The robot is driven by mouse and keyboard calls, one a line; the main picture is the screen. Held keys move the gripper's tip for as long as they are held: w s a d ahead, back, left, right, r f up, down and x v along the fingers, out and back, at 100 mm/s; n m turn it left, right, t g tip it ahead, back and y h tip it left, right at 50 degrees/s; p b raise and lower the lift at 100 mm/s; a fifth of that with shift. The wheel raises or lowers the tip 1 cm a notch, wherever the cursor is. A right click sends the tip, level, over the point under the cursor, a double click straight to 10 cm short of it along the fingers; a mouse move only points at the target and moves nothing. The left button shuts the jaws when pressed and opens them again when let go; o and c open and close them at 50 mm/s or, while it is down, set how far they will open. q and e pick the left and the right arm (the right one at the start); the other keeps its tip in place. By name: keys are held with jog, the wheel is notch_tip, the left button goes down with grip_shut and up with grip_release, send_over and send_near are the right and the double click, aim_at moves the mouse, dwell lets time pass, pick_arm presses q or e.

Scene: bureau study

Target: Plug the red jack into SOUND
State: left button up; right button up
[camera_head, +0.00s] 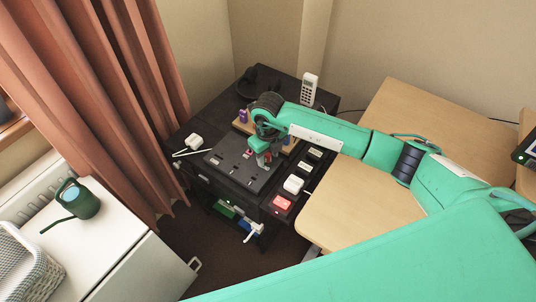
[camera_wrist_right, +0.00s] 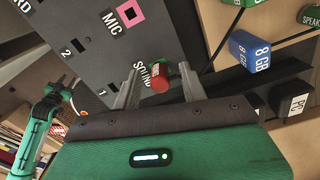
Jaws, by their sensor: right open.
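The dark panel (camera_head: 222,158) lies on the black cabinet; the wrist view shows its face (camera_wrist_right: 95,55) with printed labels MIC, SOUND, 1 and 2. My right gripper (camera_head: 265,155) is over the panel's right part. In the wrist view the right gripper (camera_wrist_right: 158,82) is open, one finger on each side of the red jack (camera_wrist_right: 160,84). The jack is beside the SOUND label, which the left finger partly covers. I cannot tell if the jack sits in a socket, or if a finger touches it. My left gripper is not in view.
A blue 8 GB block (camera_wrist_right: 250,52) and a black PC block (camera_wrist_right: 292,98) are right of the gripper. A white handset (camera_head: 309,88) stands behind. A wooden desk (camera_head: 352,205) is at the right.

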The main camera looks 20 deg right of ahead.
aim_at(268, 154)
notch_tip(268, 154, up, 14)
jog(key=p, duration=0.8)
jog(key=shift+f, duration=0.2)
jog(key=shift+f, duration=0.1)
